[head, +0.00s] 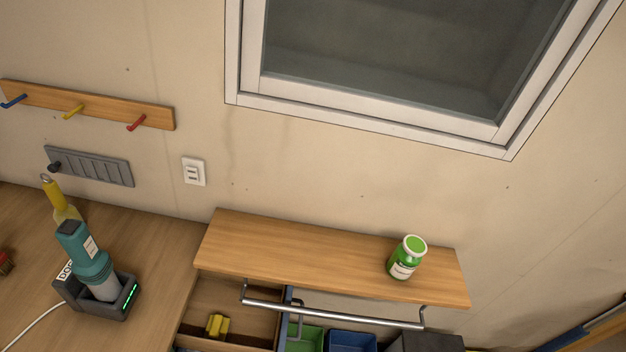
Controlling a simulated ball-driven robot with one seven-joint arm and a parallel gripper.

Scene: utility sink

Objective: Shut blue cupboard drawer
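No blue cupboard drawer shows clearly. At the bottom edge, below the wooden shelf, a wooden-sided open compartment (236,298) shows from above, with a yellow object (217,325) in it. A thin blue-grey edge (286,310) runs along its right side. I cannot tell whether this is the drawer; its front is cut off by the picture's bottom edge. My gripper is not in view.
The wooden shelf (310,257) bears a green-lidded jar (407,258). A metal rail (335,314) hangs below it, above a green bin (305,339) and a blue bin (352,341). A teal handheld device (86,255) stands in a dock on the worktop (150,255).

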